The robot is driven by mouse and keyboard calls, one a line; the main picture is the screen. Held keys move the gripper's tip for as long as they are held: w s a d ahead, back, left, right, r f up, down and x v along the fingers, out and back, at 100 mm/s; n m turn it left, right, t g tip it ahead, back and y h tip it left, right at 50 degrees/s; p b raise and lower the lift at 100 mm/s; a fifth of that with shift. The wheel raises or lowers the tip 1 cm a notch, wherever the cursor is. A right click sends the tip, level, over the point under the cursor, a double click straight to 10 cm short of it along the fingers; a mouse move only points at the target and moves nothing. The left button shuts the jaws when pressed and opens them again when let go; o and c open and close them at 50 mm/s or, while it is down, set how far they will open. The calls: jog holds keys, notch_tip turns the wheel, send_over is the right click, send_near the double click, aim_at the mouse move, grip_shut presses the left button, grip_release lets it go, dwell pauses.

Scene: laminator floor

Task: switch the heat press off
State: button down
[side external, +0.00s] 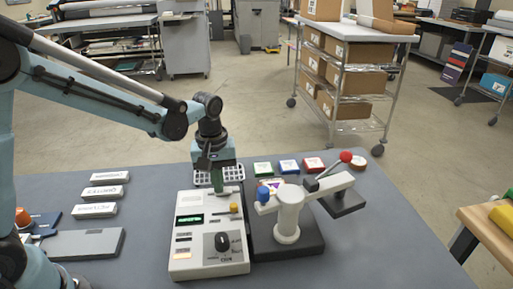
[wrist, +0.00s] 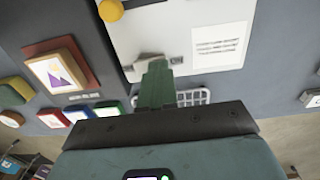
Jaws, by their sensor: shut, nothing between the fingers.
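The heat press has a white control box (side external: 208,255) on the grey table, with a lit green display (side external: 190,219), a black dial (side external: 222,241), a yellow-tipped lever (side external: 233,208) and an orange light (side external: 183,253). Beside it stands the white press column (side external: 288,215) with a swing arm and red-ball handle (side external: 346,157). My gripper (side external: 218,188) points down at the box's far end, its green fingers shut and empty. In the wrist view, the fingertips (wrist: 157,68) are at a small grey switch (wrist: 146,66) on the box (wrist: 205,18). They partly hide it; its position and any contact are unclear.
A white perforated tray (side external: 234,173) sits just behind the box. Several coloured tiles (side external: 289,166) lie behind the press. White labelled blocks (side external: 103,191) and a grey slab (side external: 85,243) lie on the left. The table between blocks and box is clear.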

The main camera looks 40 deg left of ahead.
jog(key=shift+w+d+r, duration=0.2)
jog(key=shift+w+d, duration=0.25)
jog(key=shift+r, duration=0.15)
notch_tip(320, 180, up, 14)
jog(key=s+a, duration=0.1)
jog(key=shift+s+a+f, duration=0.2)
dwell(0.3)
